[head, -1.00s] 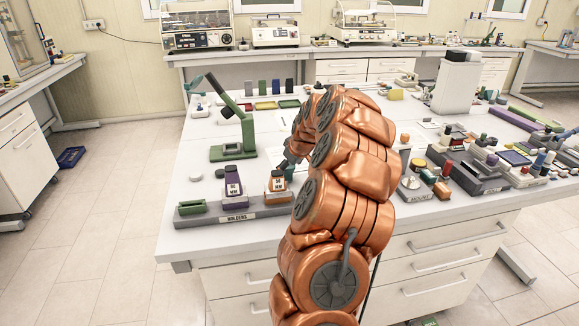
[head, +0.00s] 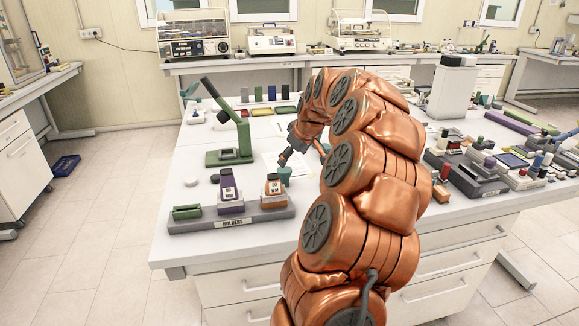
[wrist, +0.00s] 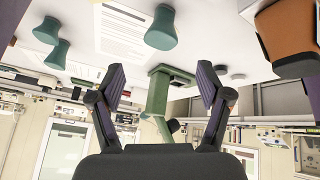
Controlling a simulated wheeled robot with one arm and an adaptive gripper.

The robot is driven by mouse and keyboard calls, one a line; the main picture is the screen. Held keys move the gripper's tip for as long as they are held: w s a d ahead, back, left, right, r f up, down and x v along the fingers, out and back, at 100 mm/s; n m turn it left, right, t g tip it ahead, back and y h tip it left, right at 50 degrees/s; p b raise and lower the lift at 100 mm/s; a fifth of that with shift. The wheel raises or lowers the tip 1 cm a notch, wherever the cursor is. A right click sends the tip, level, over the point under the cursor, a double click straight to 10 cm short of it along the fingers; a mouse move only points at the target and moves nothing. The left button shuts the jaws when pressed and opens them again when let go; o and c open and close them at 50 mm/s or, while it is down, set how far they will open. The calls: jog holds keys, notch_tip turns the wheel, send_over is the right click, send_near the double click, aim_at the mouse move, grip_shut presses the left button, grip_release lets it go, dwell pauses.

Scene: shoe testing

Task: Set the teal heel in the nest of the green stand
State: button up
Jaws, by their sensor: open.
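The green stand (head: 230,143) stands upright on the table, left of my arm; it also shows in the wrist view (wrist: 157,108), inverted and beyond the fingers. The stand's nest cannot be made out clearly.
A grey holder rack (head: 232,219) at the table's front left carries a purple piece (head: 229,192) and an orange piece (head: 272,192). A white paper sheet (wrist: 112,30) lies by the heels. Several blocks and trays crowd the right side. The table between stand and rack is mostly clear.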

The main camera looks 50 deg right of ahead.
jog(key=shift+v, duration=1.45)
